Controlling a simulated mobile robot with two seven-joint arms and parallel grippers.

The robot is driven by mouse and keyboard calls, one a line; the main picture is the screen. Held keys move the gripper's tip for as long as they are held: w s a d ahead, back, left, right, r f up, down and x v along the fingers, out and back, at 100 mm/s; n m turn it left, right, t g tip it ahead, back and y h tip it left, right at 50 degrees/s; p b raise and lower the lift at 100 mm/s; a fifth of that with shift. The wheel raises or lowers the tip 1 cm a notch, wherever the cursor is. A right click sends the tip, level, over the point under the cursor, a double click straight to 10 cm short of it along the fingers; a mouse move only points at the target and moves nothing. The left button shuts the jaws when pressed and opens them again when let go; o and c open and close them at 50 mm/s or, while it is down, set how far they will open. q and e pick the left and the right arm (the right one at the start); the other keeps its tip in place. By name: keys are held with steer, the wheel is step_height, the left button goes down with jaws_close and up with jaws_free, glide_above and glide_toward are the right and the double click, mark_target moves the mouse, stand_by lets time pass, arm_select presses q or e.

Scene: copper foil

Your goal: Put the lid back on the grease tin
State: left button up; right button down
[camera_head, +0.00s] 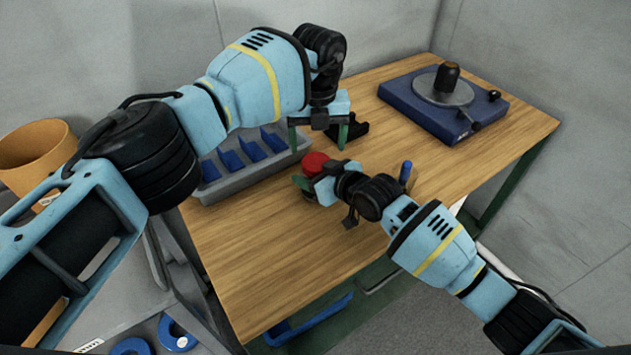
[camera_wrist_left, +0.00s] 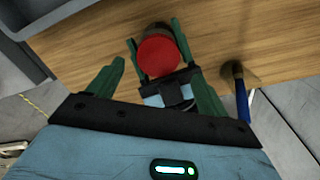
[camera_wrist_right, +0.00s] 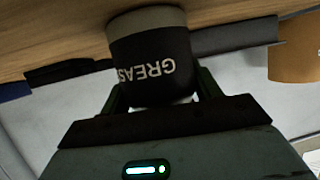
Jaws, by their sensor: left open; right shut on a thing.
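The dark grease tin (camera_wrist_right: 150,60), marked GREASE, is between the fingers of my right gripper (camera_head: 311,176), which is shut on it. In the right wrist view its lettering is upside down, as is the scene, so the tin looks upright. Whether it touches the table is unclear. A round red face (camera_head: 315,162) shows at the tin, also in the left wrist view (camera_wrist_left: 159,56); I cannot tell if it is the lid or the contents. No separate lid is recognisable. My left gripper (camera_head: 318,145) is open and empty, above and behind the tin.
A grey tray (camera_head: 212,188) with blue dividers is left of the grippers. A black object (camera_head: 355,131) lies behind them. A blue-handled tool (camera_head: 405,172) stands to the right. A blue turntable base (camera_head: 425,116) is at the back right. The wooden table's (camera_head: 250,260) front is clear.

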mark_target(316, 161)
arm_select(q)
steer(key=shift+a, duration=0.1)
steer(key=shift+c, duration=0.4)
step_height(316, 161, up, 4)
steer(key=n, duration=0.5)
steer(key=shift+f+n, duration=0.2)
steer(key=shift+n, duration=0.2)
steer(key=shift+f, duration=0.1)
steer(key=shift+f, duration=3.95)
steer(key=shift+c, duration=0.2)
steer(key=c, duration=0.9)
steer(key=shift+a+m, duration=0.1)
steer(key=shift+m, duration=1.6)
steer(key=shift+c, duration=0.3)
steer(key=o, duration=1.1)
